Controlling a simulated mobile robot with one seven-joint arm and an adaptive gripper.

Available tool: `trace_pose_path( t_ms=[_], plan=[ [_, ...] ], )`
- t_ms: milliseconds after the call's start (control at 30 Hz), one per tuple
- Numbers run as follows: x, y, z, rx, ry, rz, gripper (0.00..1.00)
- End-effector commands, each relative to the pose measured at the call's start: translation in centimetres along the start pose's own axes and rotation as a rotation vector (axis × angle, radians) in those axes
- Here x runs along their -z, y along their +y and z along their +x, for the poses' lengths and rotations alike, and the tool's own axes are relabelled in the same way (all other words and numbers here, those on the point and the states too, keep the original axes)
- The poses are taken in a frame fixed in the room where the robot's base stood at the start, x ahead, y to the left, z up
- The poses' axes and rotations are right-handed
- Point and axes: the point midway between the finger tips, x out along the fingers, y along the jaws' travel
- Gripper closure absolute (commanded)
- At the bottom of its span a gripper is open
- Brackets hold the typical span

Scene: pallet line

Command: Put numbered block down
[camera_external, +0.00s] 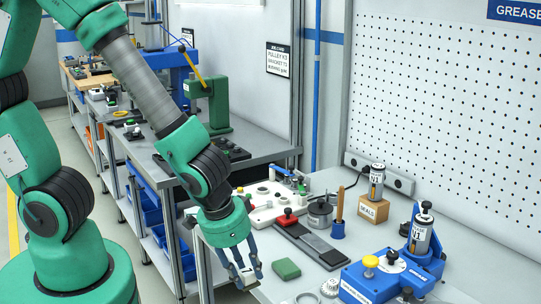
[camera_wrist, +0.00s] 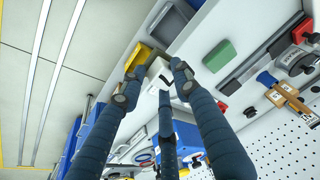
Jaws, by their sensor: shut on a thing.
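The numbered block is a small white block (camera_external: 248,277) in the external view, held between the fingertips of my gripper (camera_external: 243,270). My gripper points down at the near left edge of the grey bench (camera_external: 322,184). In the wrist view the white block (camera_wrist: 156,72) sits between the dark fingers of my gripper (camera_wrist: 153,82), with a dark mark on it. The fingers hide part of the block, and its number cannot be read. I cannot tell how high the block is above the bench.
A green block (camera_external: 286,268) lies just right of my gripper. A blue fixture (camera_external: 372,282) stands further right. Behind are a dark strip (camera_external: 310,244), a grey round pot (camera_external: 320,213), a wooden-handled tool (camera_external: 339,215) and a wooden block (camera_external: 373,209). Blue bins (camera_external: 186,260) hang left, below bench height.

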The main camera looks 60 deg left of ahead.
Motion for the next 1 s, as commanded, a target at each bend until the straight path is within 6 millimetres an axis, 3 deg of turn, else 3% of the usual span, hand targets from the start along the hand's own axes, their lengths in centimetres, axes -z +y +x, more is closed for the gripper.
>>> trace_pose_path(
  t_ms=[800,1000],
  plan=[
    [9.9,3.7,3.9,0.000,-0.001,-0.001,0.97],
    [11.6,4.3,4.5,0.000,-0.001,0.000,0.97]
  ],
)
